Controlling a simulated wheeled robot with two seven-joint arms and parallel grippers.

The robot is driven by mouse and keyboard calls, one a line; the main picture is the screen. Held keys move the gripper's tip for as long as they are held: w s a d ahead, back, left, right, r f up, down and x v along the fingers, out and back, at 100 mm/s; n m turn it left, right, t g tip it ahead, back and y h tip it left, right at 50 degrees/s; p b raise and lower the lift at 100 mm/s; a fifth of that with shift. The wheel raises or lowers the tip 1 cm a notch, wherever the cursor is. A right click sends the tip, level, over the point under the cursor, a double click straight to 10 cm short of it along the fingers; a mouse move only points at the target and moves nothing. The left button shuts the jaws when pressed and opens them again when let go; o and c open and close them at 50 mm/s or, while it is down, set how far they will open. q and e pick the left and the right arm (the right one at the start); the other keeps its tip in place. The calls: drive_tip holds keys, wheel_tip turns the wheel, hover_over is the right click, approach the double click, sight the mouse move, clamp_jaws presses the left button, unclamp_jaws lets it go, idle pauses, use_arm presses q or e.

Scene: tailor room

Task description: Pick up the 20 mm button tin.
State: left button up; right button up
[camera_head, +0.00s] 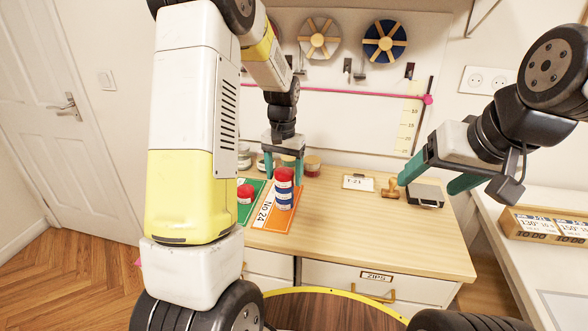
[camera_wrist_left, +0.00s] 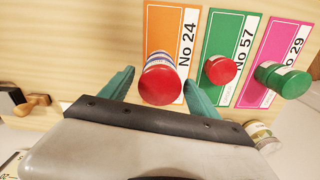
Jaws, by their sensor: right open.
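A tall tin (camera_head: 284,190) with a red lid and a blue, white and red body stands upright over the orange No 24 card (camera_head: 268,220). Its red lid (camera_wrist_left: 160,82) faces the left wrist camera. Its size marking is not readable. My left gripper (camera_head: 284,170) is above it, with one teal finger on each side of its upper part. In the left wrist view the fingers (camera_wrist_left: 160,80) flank the lid; whether they touch the tin I cannot tell. My right gripper (camera_head: 430,180) is open and empty at the right, near the stamp and a dark box.
A shorter red-lidded tin (camera_wrist_left: 221,70) stands on the green No 57 card and a green-lidded tin (camera_wrist_left: 285,80) on the pink No 29 card. Jars (camera_head: 312,165) stand behind. A wooden stamp (camera_head: 390,188) and grey-black box (camera_head: 426,196) are at right. The front tabletop (camera_head: 370,235) is clear.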

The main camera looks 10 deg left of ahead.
use_arm(q)
drive_tip(key=c, duration=1.3)
drive_tip(key=shift+o, duration=0.2)
drive_tip(key=shift+r, duration=0.1)
